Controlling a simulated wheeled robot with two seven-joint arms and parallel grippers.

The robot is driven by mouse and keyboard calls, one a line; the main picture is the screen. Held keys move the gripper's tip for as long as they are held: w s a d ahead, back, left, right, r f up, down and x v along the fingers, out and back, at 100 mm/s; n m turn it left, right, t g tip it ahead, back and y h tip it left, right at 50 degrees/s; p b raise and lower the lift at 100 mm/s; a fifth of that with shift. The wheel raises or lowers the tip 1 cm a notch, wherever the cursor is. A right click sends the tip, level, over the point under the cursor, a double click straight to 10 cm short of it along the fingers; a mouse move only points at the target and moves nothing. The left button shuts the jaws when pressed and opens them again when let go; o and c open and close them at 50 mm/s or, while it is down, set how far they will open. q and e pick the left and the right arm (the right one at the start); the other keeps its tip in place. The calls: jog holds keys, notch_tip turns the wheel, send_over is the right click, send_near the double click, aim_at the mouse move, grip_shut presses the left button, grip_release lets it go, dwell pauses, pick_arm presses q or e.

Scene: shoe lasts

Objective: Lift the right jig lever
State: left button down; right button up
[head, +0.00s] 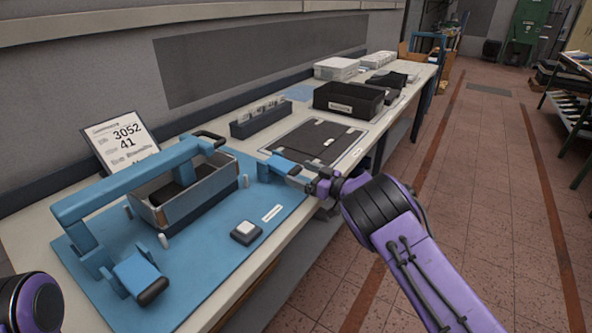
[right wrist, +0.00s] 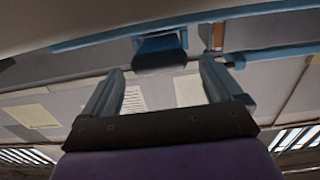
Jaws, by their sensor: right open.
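The right jig lever (head: 282,164) is a low blue lever at the right end of the blue jig board (head: 215,262). In the right wrist view its dark tip (right wrist: 160,60) lies ahead of the gap between my fingers. My right gripper (head: 310,184) is open at the lever's outer end, near the table's front edge. In the right wrist view the two fingers (right wrist: 160,82) stand apart with nothing held between them; I cannot tell whether they touch the lever. The left jig lever (head: 138,275), blue with a black grip, is at the board's near left. My left gripper is out of view.
A metal box (head: 197,193) stands under a blue clamp bar (head: 120,185). A grey button block (head: 246,232) is on the board. Beyond lie a dark mat (head: 315,141), a black bin (head: 348,100) and a slotted rack (head: 260,118). The aisle floor is clear.

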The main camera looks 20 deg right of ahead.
aim_at(283, 167)
jog(key=shift+x, duration=1.35)
